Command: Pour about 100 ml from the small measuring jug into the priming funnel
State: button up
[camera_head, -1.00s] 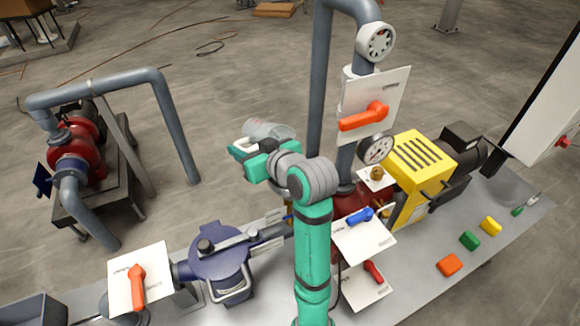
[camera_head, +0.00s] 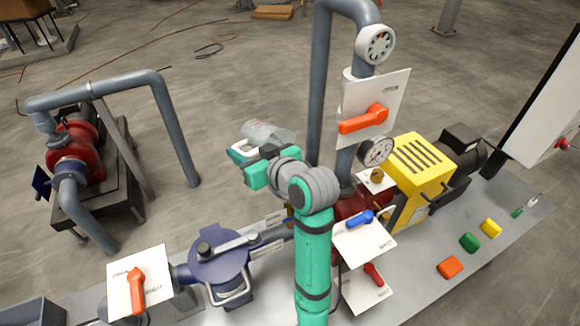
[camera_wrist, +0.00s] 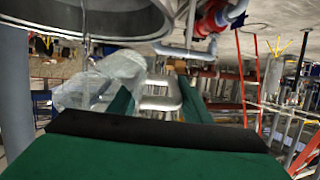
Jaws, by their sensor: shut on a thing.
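The small measuring jug (camera_head: 270,133) is clear and is held well above the bench in the head view. My gripper (camera_head: 244,152) is shut on it. The jug looks tipped over to the right. In the wrist view the clear jug (camera_wrist: 92,88) is at the left, beside my gripper's green fingers (camera_wrist: 157,106). A large round grey rim (camera_wrist: 95,20), perhaps the priming funnel, fills the top left there. A faint pale streak runs between it and the jug; I cannot tell if it is liquid. In the head view my arm and gripper hide the funnel. The liquid level is not readable.
A grey vertical pipe (camera_head: 322,90) stands right of the jug. A panel with an orange handle (camera_head: 364,120) and a pressure gauge (camera_head: 375,152) are further right. A blue strainer housing (camera_head: 218,262) is below left. A yellow guard (camera_head: 420,168) covers part of the pump drive.

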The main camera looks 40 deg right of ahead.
jog(key=shift+s, duration=0.1)
jog(key=shift+s+r, duration=0.1)
jog(key=shift+s+d+r+t+b, duration=0.1)
jog(key=shift+s+t+b, duration=0.2)
dwell(0.3)
jog(key=shift+s+r, duration=0.15)
dwell(0.5)
